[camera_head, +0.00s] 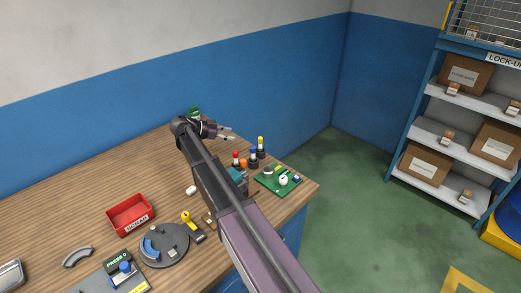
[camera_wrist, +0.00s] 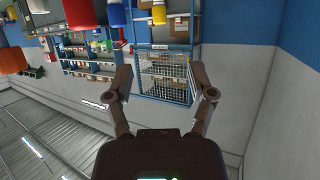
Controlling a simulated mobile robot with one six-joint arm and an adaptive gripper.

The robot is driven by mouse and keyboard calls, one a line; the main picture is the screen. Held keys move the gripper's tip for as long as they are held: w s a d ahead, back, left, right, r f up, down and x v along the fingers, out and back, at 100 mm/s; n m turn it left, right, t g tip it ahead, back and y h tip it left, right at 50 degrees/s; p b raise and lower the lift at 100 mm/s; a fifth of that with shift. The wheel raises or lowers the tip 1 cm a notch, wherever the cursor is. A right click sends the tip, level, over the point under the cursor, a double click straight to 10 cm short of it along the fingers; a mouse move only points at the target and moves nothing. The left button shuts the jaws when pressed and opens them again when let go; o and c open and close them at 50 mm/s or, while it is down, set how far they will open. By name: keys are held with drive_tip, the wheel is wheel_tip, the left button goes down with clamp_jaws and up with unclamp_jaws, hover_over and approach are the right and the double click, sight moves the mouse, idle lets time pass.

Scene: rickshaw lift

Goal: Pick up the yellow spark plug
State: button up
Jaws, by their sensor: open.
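A small upright piece with a yellow top and a dark lower part (camera_head: 260,144), which looks like the yellow spark plug, stands at the back right of the wooden bench. A yellow end also hangs into the top of the wrist view (camera_wrist: 158,13). A blue-topped piece (camera_head: 253,154) and a red-topped piece (camera_head: 236,157) stand beside it to the left. My gripper (camera_head: 232,132) is open and empty, to the left of the yellow piece and apart from it. Its two spread fingers show in the wrist view (camera_wrist: 164,82) with nothing between them.
A green board (camera_head: 270,187) with small parts lies at the bench's right corner, in front of the coloured pieces. My arm hides part of the bench. A red scrap bin (camera_head: 118,220), a round grey plate (camera_head: 176,254) and a yellow-knobbed item (camera_head: 187,218) are farther left.

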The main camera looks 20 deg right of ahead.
sight(260, 139)
drive_tip(key=w+b+x, duration=0.1)
drive_tip(key=b+x, duration=0.2)
drive_tip(key=x, duration=0.5)
drive_tip(key=shift+s, duration=0.5)
drive_tip(key=shift+d, duration=0.15)
drive_tip(key=shift+b+x, duration=1.1)
drive_tip(key=shift+x, duration=1.65)
clamp_jaws()
